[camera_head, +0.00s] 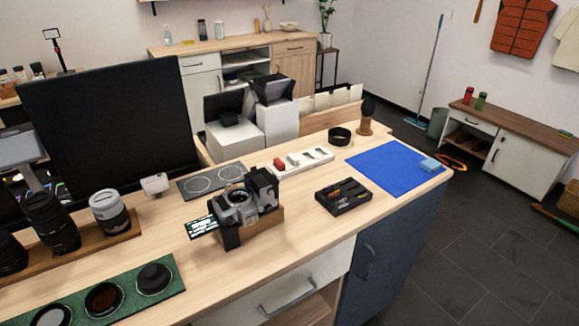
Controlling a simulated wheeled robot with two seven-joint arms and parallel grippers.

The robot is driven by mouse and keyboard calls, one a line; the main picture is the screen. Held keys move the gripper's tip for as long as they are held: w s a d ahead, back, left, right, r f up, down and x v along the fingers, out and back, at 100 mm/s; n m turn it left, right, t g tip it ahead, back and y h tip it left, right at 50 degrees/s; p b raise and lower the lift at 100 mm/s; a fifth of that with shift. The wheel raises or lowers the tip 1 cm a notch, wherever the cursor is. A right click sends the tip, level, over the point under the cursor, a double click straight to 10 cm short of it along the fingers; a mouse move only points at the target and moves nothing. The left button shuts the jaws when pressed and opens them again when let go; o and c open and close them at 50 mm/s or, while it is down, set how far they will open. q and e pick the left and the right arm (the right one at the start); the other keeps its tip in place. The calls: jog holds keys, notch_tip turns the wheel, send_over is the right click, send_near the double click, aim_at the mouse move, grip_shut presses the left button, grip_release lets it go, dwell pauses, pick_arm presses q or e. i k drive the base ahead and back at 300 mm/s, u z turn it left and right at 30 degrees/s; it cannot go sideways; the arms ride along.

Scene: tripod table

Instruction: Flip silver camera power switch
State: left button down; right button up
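A silver and black camera (239,207) stands on the wooden counter in the middle of the head view. Its open round lens mount faces the front left, and it rests against a small wooden stand (263,228). A dark screen with light text (201,227) sits at its left side. The power switch is too small to make out. Neither of my grippers shows in the view.
Several lenses (47,220) stand on a wooden rack at the left, before a large black panel (112,120). A green tray (75,308) lies in front. A black case (343,196) and blue mat (389,166) lie right. Bare counter surrounds the camera's front.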

aim_at(276, 182)
jog(key=k, duration=0.5)
jog(key=z, duration=1.65)
jog(key=i, duration=1.35)
jog(key=u, duration=2.1)
